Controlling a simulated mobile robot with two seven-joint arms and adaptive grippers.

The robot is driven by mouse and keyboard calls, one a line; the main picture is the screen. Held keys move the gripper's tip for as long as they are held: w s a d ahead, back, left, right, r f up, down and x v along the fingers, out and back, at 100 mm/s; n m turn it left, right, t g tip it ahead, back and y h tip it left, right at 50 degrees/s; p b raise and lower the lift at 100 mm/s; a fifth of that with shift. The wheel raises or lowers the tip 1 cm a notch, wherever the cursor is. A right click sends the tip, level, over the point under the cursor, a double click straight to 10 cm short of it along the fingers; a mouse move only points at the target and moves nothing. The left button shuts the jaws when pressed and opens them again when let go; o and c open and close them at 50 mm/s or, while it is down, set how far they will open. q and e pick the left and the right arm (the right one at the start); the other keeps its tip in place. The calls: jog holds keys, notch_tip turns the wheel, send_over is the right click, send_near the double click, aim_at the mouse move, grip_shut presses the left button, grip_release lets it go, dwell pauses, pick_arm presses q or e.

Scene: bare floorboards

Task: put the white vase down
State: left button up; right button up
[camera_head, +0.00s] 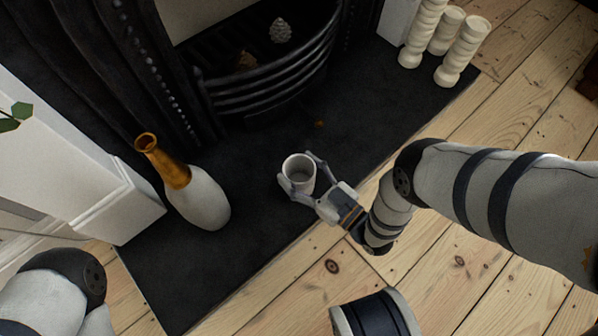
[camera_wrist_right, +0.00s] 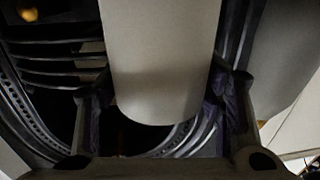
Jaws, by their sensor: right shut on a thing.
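The white vase (camera_head: 299,172) is a small, pale, open-topped cylinder near the middle of the head view, in front of the fireplace grate. My right gripper (camera_head: 304,181) is shut on it, with one finger on each side. In the right wrist view the vase (camera_wrist_right: 162,60) shows as a pale cylinder between the dark fingers. It looks roughly upright over the black hearth slab (camera_head: 255,228). I cannot tell whether its base touches the slab. My left gripper is out of view; only part of my left arm shows at the lower left.
A larger white vase with a gold neck (camera_head: 201,198) stands on the slab to the left. Several cream ribbed pillars (camera_head: 462,50) stand at the slab's upper right. The curved black grate (camera_head: 265,92) is behind. The slab between grate and floorboards (camera_head: 470,262) is mostly bare.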

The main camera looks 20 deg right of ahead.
jog(key=shift+w+f, duration=0.1)
jog(key=shift+f, duration=0.3)
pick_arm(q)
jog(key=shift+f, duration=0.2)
pick_arm(e)
jog(key=o, duration=1.4)
jog(key=shift+f, duration=0.15)
jog(key=shift+s+d+r, duration=0.1)
jog(key=shift+s+r, duration=0.1)
jog(key=shift+s, duration=0.1)
pick_arm(q)
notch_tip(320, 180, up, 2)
jog(key=p, duration=0.3)
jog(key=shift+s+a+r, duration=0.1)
pick_arm(e)
jog(key=v, duration=1.1)
jog(key=shift+s+d, duration=0.1)
jog(key=shift+s, duration=0.1)
